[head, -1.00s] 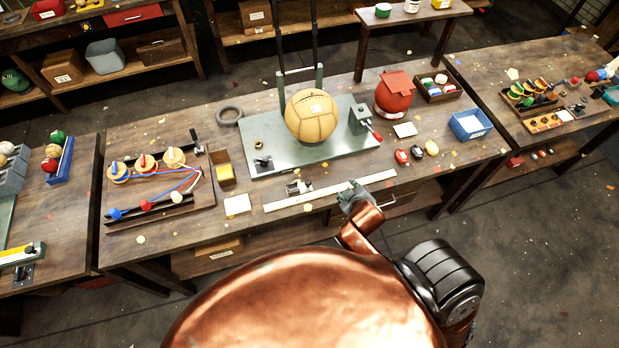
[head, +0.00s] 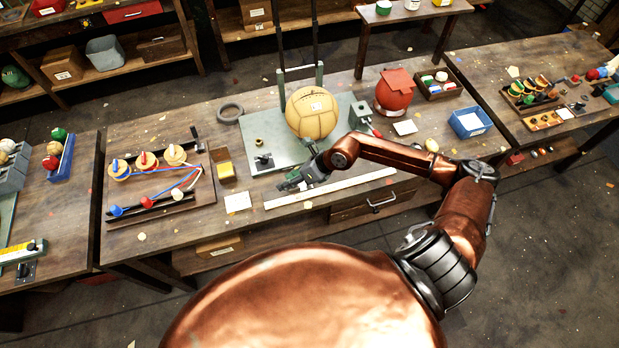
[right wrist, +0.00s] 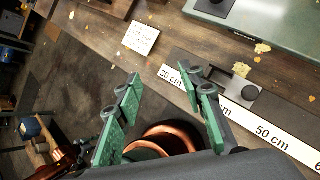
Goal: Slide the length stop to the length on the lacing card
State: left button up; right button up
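The white ruler strip (head: 345,188) lies along the front of the middle bench; its 30 cm and 50 cm marks show in the right wrist view (right wrist: 285,143). The length stop (right wrist: 236,92), a grey plate with a dark block, sits at the strip between those marks. In the head view my arm and gripper cover it. A white card (head: 238,202) lies left of the strip, and in the right wrist view (right wrist: 140,38) its writing is too small to read. My right gripper (head: 288,183) is above the strip's left end, its green fingers (right wrist: 166,88) apart and empty. My left gripper is out of view.
A tan ball (head: 312,112) sits on a green metal plate (head: 265,133) behind the strip. A lacing board (head: 150,205) with coloured pegs stands to the left. A drawer (head: 365,205) hangs below.

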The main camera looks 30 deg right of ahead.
jog(key=d+f+n+g+h, duration=0.1)
jog(key=d+f+h, duration=0.3)
jog(key=d, duration=0.7)
jog(key=p, duration=0.2)
send_over(300, 184)
jog(key=s+d, duration=0.2)
jog(key=d, duration=0.1)
notch_tip(300, 184, down, 7)
jog(key=shift+r, duration=0.1)
jog(key=shift+s+d, duration=0.1)
jog(key=shift+c, duration=0.7)
grip_shut()
